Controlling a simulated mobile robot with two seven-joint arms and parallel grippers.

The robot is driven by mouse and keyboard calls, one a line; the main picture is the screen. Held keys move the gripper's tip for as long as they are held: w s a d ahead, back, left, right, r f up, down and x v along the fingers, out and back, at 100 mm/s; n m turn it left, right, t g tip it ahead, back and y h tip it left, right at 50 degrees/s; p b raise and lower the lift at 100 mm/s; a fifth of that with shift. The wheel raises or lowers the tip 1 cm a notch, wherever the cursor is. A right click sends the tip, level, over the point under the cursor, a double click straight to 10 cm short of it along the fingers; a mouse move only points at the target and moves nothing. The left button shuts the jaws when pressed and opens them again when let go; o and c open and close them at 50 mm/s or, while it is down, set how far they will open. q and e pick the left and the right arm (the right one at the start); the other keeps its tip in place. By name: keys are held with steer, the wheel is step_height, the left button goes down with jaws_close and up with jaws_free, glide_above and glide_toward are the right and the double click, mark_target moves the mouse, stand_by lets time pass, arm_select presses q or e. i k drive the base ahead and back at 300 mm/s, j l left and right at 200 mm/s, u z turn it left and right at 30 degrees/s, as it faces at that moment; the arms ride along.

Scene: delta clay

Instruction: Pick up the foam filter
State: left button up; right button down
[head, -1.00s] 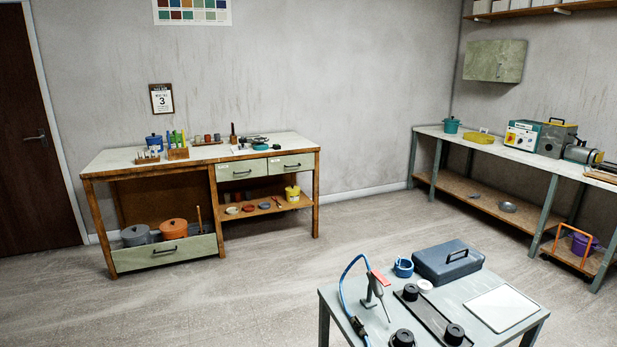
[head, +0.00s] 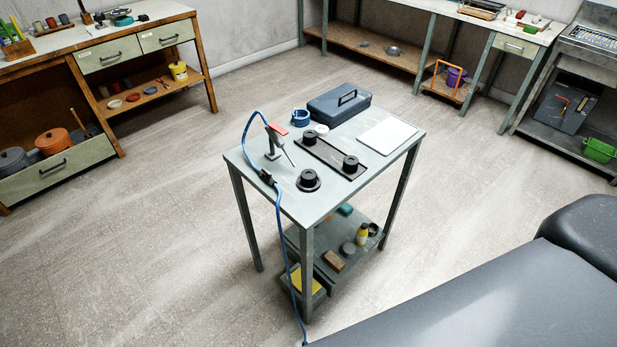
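I cannot tell for sure which thing is the foam filter. On the small grey table (head: 245,158) stand black round pieces: one at the near edge (head: 308,180), one on the right end of a dark flat bar (head: 350,164), and one at the bar's far end (head: 310,138). A small white round piece (head: 321,129) lies by the bar. Neither of my grippers is in view.
The table also bears a blue-grey case (head: 339,105), a blue ring-shaped item (head: 300,117), a white sheet (head: 388,136) and a stand with a blue cable (head: 277,222) hanging to the floor. A dark padded surface (head: 500,290) fills the lower right. Open floor lies left of the table.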

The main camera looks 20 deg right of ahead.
mark_target(308, 176)
steer(key=i+j+z, duration=0.15)
steer(key=z, duration=1.55)
steer(key=j+z, duration=0.8)
steer(key=k+j, duration=0.1)
steer(key=j, duration=0.25)
steer(key=k+j+z, duration=0.15)
steer(key=j, duration=0.55)
steer(key=k+j+z, duration=0.15)
steer(key=j, duration=0.2)
